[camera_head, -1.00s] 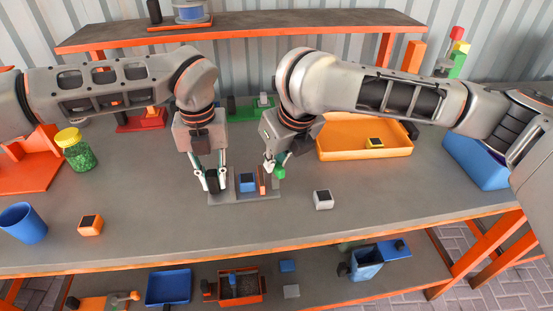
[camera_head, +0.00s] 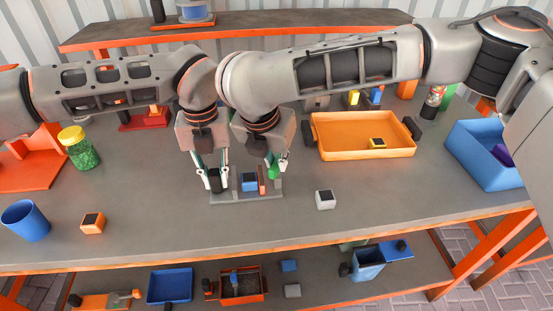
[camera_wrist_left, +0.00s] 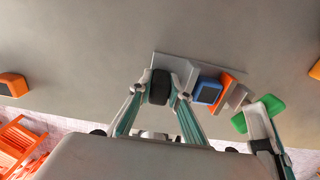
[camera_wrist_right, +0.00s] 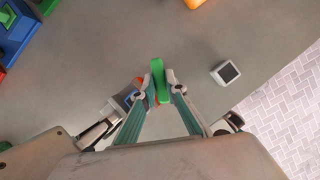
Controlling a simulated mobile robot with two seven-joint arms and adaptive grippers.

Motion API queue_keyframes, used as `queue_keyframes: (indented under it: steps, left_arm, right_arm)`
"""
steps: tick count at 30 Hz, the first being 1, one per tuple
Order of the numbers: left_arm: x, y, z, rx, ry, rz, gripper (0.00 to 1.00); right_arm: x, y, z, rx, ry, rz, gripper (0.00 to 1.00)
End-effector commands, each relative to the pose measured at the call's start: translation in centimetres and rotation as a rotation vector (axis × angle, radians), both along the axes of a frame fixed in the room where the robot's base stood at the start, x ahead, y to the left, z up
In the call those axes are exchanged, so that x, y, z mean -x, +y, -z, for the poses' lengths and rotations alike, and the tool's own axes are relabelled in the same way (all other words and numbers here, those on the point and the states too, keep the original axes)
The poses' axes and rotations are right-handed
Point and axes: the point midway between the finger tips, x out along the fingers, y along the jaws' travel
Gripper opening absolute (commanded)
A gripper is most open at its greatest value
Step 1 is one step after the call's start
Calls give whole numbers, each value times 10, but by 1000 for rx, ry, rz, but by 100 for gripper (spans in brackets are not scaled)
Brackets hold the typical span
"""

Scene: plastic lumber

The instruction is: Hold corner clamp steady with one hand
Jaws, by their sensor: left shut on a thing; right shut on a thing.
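The corner clamp is a grey base plate (camera_head: 232,197) with a blue block (camera_head: 249,182) and a thin orange piece (camera_head: 262,181) on it. It lies on the workbench below my grippers. My left gripper (camera_head: 215,186) is shut on a black round part (camera_wrist_left: 159,86) at the plate's left end. My right gripper (camera_head: 276,170) is shut on a green piece (camera_wrist_right: 158,80), just right of the orange piece. In the left wrist view the green piece (camera_wrist_left: 258,112) is beside the clamp; whether it touches the clamp is unclear. My right gripper partly hides the clamp in the right wrist view.
A small white block (camera_head: 325,199) lies to the right, and an orange tray (camera_head: 335,154) stands behind it. An orange block (camera_head: 92,223), a blue cup (camera_head: 25,222) and a green jar (camera_head: 80,152) stand left. The bench front is mostly clear.

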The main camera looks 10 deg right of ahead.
Motion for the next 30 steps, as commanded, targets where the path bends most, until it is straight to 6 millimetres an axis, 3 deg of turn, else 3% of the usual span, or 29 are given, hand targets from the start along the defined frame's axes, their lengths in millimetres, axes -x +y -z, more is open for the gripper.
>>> queue_keyframes:
  steps: [12,28,30]
  left_arm:
    - [1,0,2,-1,3,1,0]
    - [1,0,2,-1,3,1,0]
    - [1,0,2,-1,3,1,0]
  right_arm:
    - [-1,1,-1,-1,-3,184,0]
    - [-1,1,-1,-2,-2,206,0]
    - [-1,1,-1,-2,-2,205,25]
